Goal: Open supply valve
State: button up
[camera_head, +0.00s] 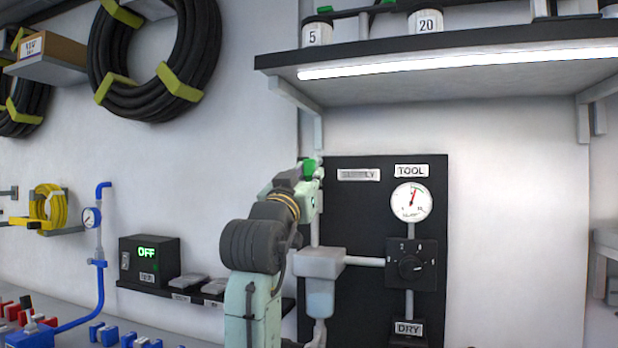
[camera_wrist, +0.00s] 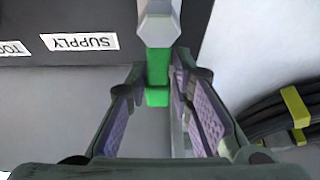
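The supply valve has a green handle (camera_head: 309,167) at the upper left edge of the black panel (camera_head: 330,168). In the wrist view the green handle (camera_wrist: 158,68) hangs from a pale grey valve body (camera_wrist: 158,22). The SUPPLY label (camera_head: 358,174) is partly worn or glared over in the head view and reads upside down in the wrist view (camera_wrist: 80,42). My gripper (camera_wrist: 157,88) is open, with one finger on each side of the handle and gaps visible beside it. In the head view my arm hides the gripper's fingers and part of the valve.
The panel also carries a TOOL gauge (camera_head: 411,202), a black dial (camera_head: 411,265) and a DRY box (camera_head: 407,329). A lit shelf (camera_head: 450,68) overhangs it. Black hose coils (camera_head: 150,60) hang left. A box reading OFF (camera_head: 149,258) stands on a low ledge.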

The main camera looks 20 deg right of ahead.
jog(key=o, duration=0.3)
jog(key=shift+o, duration=0.2)
jog(key=v, duration=1.2)
